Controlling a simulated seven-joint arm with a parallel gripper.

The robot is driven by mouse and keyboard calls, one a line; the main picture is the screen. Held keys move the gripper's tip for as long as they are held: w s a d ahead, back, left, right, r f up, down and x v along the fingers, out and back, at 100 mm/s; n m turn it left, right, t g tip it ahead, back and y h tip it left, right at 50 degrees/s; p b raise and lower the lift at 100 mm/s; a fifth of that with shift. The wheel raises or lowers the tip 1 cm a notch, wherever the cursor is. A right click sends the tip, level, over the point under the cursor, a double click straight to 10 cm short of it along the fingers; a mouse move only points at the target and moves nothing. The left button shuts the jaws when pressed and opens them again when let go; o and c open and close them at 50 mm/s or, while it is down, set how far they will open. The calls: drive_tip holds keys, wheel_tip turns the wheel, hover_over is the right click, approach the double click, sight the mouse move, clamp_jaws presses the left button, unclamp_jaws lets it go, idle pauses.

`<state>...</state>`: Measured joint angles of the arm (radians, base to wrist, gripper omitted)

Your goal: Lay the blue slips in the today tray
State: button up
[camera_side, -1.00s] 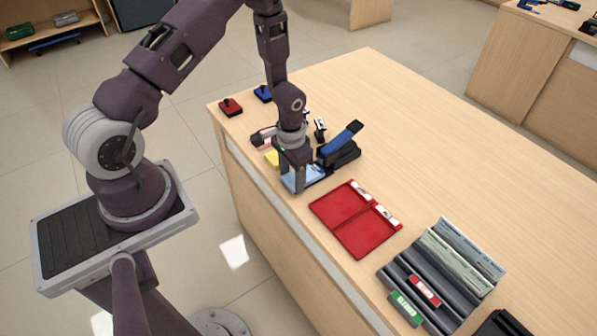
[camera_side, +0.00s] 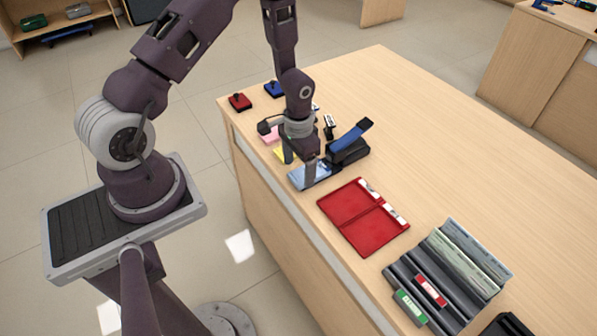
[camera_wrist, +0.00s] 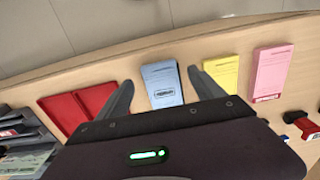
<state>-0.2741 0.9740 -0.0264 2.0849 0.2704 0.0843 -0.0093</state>
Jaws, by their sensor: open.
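The blue slips (camera_wrist: 162,84) lie as a flat stack on the counter, with a dark printed mark, between my spread fingers in the wrist view. They also show in the side view (camera_side: 320,169), partly hidden by a finger. My gripper (camera_wrist: 157,82) is open and empty above them; in the side view it (camera_side: 300,168) hangs just over the stack. A red tray with two compartments (camera_wrist: 75,108) lies to the left in the wrist view, and to the right of my gripper in the side view (camera_side: 363,215), with white labels on its edge. The label text is too small to read.
Yellow slips (camera_wrist: 223,75) and pink slips (camera_wrist: 271,71) lie beside the blue ones. A black and blue stapler-like tool (camera_side: 347,147) stands close behind my gripper. A dark sorter with upright slips (camera_side: 445,270) stands beyond the red tray. The counter's far side is clear.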

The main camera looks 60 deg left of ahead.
wheel_tip(320, 180, up, 5)
drive_tip(key=shift+f, duration=0.1)
idle(0.3)
wheel_tip(320, 180, up, 8)
drive_tip(key=t, duration=0.1)
hover_over(298, 177)
drive_tip(key=s+d+r+t, duration=0.1)
drive_tip(key=s+d+r, duration=0.2)
drive_tip(key=r, duration=0.6)
drive_tip(key=s+d+r+t, duration=0.2)
drive_tip(key=s+d+r, duration=0.1)
drive_tip(key=s+r, duration=0.4)
wheel_tip(298, 177, up, 3)
drive_tip(key=shift+r+y, duration=0.15)
drive_tip(key=shift+y, duration=0.25)
drive_tip(key=shift+t+h, duration=0.4)
drive_tip(key=shift+t, duration=0.4)
drive_tip(key=s+r, duration=0.1)
drive_tip(key=s, duration=0.1)
drive_tip(key=s+d+r, duration=0.1)
drive_tip(key=s, duration=0.2)
drive_tip(key=s+d, duration=0.1)
drive_tip(key=s, duration=0.1)
drive_tip(key=shift+s+d+r, duration=0.25)
drive_tip(key=shift+r, duration=0.15)
drive_tip(key=shift+s+d, duration=0.1)
drive_tip(key=shift+s, duration=0.25)
